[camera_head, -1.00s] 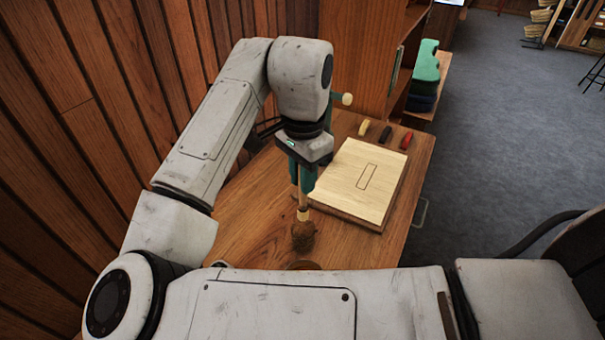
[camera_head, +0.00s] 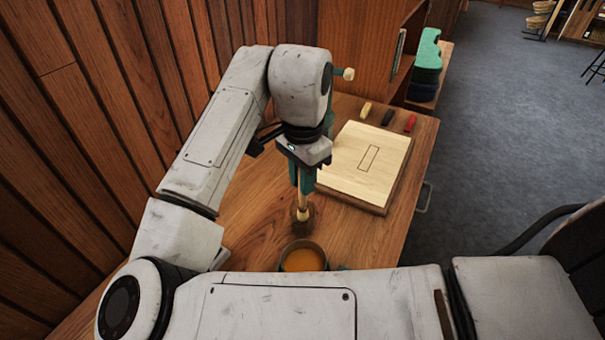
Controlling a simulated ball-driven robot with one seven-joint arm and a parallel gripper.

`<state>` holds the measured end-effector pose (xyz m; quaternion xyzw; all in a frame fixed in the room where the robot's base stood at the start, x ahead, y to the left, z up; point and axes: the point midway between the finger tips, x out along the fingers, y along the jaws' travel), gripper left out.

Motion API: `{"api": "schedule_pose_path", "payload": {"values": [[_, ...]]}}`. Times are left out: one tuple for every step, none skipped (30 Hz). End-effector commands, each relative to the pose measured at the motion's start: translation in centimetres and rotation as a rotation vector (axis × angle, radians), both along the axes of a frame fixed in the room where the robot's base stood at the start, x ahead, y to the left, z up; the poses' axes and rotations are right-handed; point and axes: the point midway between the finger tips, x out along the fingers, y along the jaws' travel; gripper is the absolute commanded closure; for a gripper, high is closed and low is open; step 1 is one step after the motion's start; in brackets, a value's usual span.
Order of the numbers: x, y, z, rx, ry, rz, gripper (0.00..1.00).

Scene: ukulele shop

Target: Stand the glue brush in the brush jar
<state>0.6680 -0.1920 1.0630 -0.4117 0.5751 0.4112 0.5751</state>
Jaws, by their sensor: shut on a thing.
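The glue brush (camera_head: 302,212) hangs bristles down, roughly upright, with a pale wooden handle and a brown bristle head. My gripper (camera_head: 303,180) has teal fingers shut on its handle. The bristle head is over the bench top, just beyond a round pot (camera_head: 303,245) with a dark rim and orange-amber contents. I cannot tell whether the bristles touch the bench. The pot's near side is hidden behind my arm. I cannot tell whether this pot is the brush jar; no other jar shows clearly.
A pale board (camera_head: 350,150) with a marked rectangle lies on the wooden bench (camera_head: 250,225). Yellow (camera_head: 366,109), black (camera_head: 388,116) and red (camera_head: 410,122) small pieces lie behind it. A plank wall (camera_head: 60,160) stands left, a wooden cabinet (camera_head: 365,50) behind. Bench left of the brush is clear.

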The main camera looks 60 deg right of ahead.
Motion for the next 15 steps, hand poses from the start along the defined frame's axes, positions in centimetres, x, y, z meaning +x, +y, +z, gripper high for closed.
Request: {"api": "schedule_pose_path", "payload": {"values": [[0.0,0.01,-0.35,0.0,0.0,0.0,1.0],[0.01,0.01,-0.42,0.0,0.0,0.0,1.0],[0.01,0.01,-0.49,0.0,0.0,0.0,1.0],[0.01,0.01,-0.52,0.0,0.0,0.0,1.0],[0.03,0.01,-0.54,0.0,-0.001,0.0,1.0],[0.03,0.01,-0.54,0.0,-0.001,0.0,1.0],[0.03,0.01,-0.54,0.0,-0.001,0.0,1.0],[0.03,0.01,-0.53,0.0,-0.001,0.0,1.0],[0.03,0.01,-0.51,0.0,-0.001,0.0,1.0],[0.03,0.01,-0.51,0.0,-0.001,0.0,1.0],[0.03,0.01,-0.51,0.0,-0.001,0.0,1.0],[0.03,0.01,-0.51,0.0,-0.001,0.0,1.0],[0.03,0.01,-0.51,0.0,-0.001,0.0,0.78],[0.03,0.01,-0.51,0.0,-0.001,0.0,0.75],[0.03,0.01,-0.5,0.0,-0.001,0.0,0.72]]}}
